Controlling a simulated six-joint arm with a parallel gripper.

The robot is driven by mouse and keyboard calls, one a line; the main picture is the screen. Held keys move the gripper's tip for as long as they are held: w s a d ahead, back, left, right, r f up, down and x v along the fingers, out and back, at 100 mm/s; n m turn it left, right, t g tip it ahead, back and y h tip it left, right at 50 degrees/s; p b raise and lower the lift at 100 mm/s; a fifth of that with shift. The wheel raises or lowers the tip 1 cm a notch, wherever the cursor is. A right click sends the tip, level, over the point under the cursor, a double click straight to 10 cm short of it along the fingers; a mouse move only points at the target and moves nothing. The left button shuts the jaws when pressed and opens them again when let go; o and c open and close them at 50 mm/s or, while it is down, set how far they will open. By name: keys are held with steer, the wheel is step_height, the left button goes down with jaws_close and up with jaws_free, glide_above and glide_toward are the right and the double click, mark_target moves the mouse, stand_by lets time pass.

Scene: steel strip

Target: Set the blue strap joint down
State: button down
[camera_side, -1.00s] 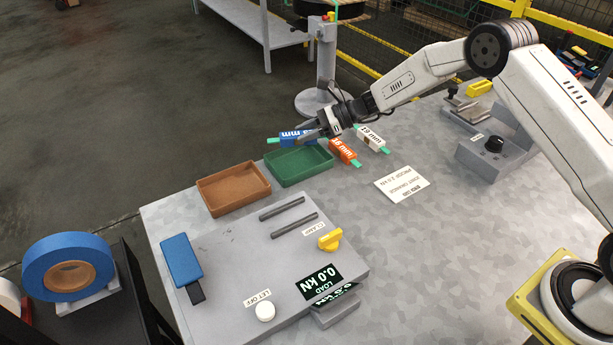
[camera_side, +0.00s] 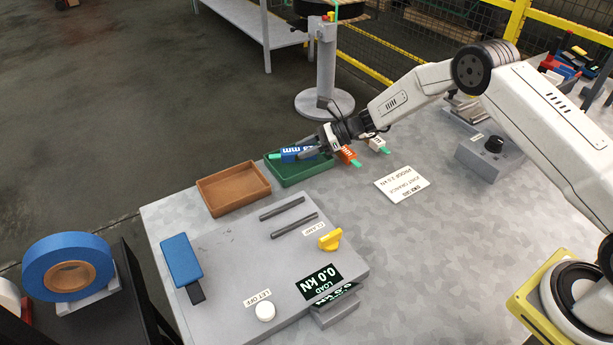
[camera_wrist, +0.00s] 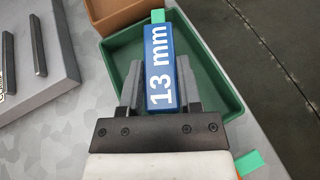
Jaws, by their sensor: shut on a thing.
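The blue strap joint (camera_wrist: 160,75), marked "13 mm" with green strap ends, is between the fingers of my gripper (camera_wrist: 157,90). My gripper is shut on it. In the side view the blue joint (camera_side: 293,153) is at the green tray (camera_side: 314,174), with my gripper (camera_side: 308,150) above the tray's back right part. In the wrist view the green tray (camera_wrist: 118,50) lies under the joint and fingers. I cannot tell whether the joint touches the tray floor.
A brown tray (camera_side: 233,188) stands left of the green one. An orange joint (camera_side: 347,156) and a white joint (camera_side: 376,144) lie just right of my gripper. The test rig (camera_side: 230,270) with its yellow clamp knob (camera_side: 330,240) is in front. A grey post (camera_side: 325,75) stands behind.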

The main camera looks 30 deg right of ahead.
steer(key=shift+c, duration=1)
jaws_free()
steer(key=shift+v, duration=3.95)
steer(key=shift+s, duration=0.1)
